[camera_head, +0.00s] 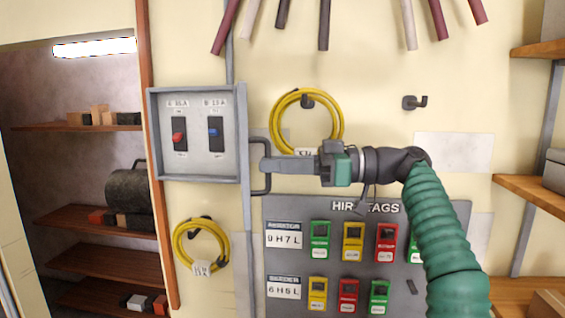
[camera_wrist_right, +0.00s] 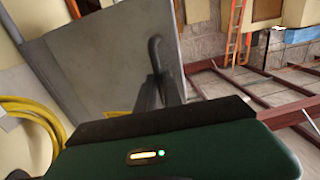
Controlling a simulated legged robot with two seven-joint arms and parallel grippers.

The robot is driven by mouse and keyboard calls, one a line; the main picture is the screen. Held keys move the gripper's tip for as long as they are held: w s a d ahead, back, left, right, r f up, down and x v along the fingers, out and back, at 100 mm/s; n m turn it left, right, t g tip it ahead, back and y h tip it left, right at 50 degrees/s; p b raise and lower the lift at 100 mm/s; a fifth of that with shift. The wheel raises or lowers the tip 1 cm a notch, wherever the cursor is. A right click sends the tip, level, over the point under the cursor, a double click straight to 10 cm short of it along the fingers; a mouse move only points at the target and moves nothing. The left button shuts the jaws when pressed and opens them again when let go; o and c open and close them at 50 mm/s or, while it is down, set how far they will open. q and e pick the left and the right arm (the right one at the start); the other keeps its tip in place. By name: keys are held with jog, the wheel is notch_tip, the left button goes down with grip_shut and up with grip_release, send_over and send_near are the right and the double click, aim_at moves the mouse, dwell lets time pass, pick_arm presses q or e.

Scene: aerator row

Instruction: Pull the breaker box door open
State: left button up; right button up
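The grey breaker box (camera_head: 220,165) is on the wall left of centre in the head view. Its inside shows a red switch (camera_head: 179,137) and a blue switch (camera_head: 213,132). Its door (camera_head: 243,150) stands swung out at the right side, seen nearly edge-on; the wrist view shows it as a broad grey panel (camera_wrist_right: 105,60). The dark door handle (camera_head: 258,145) sticks out to the right of it. My right gripper (camera_head: 268,165) reaches the handle from the right. In the wrist view its fingers close around the handle (camera_wrist_right: 155,50). My left gripper is out of view.
Yellow cable coils hang above right (camera_head: 335,125) and below (camera_head: 180,240) the box. A board of coloured hire tags (camera_head: 335,255) is below my right arm. Shelves (camera_head: 80,218) stand at the left, and more shelves (camera_head: 535,190) at the right.

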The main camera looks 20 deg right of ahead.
jog(key=shift+o, duration=1.2)
jog(key=shift+w+a+f, duration=0.2)
jog(key=shift+w, duration=0.15)
jog(key=shift+o, duration=1)
jog(key=shift+w+a+f, duration=0.1)
jog(key=shift+w+a, duration=0.05)
jog(key=shift+w, duration=0.2)
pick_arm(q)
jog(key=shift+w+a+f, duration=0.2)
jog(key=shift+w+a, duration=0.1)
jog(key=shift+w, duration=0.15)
pick_arm(e)
jog(key=shift+d, duration=0.2)
